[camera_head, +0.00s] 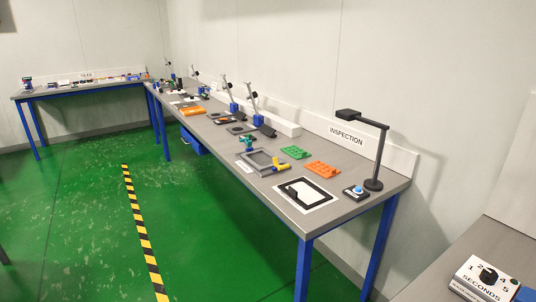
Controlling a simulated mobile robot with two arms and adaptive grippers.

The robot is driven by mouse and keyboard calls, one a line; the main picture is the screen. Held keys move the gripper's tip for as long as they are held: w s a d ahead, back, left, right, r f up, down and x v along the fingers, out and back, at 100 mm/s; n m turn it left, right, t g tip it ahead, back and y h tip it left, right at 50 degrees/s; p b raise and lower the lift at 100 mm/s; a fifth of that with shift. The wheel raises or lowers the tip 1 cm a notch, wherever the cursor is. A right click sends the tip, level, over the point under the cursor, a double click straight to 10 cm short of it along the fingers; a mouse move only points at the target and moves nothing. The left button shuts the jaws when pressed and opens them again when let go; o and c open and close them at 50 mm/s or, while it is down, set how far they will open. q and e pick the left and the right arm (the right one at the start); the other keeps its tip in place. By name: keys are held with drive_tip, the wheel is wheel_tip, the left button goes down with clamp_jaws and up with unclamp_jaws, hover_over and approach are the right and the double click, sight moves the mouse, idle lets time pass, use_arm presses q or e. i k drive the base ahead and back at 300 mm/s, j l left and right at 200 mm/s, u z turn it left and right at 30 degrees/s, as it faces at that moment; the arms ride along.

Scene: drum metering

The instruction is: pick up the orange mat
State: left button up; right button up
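A flat orange piece (322,169) with small raised or dark spots lies on the long grey workbench (344,188), in front of the INSPECTION sign. It looks like the orange mat. A second flat orange item (193,110) lies farther back on the same bench; it is too small to tell what it is. Neither of my grippers is in view.
A green piece (295,152) lies just left of the near orange one.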

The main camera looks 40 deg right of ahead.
sight(325, 170)
drive_tip(key=i, duration=1.15)
drive_tip(key=i+z, duration=0.1)
drive_tip(key=i, duration=1.1)
drive_tip(key=z, duration=0.45)
drive_tip(key=i+j+z, duration=0.1)
drive_tip(key=z, duration=0.35)
drive_tip(key=i+j+z, duration=0.1)
drive_tip(key=z, duration=0.75)
drive_tip(key=j+z, duration=0.15)
drive_tip(key=z, duration=0.3)
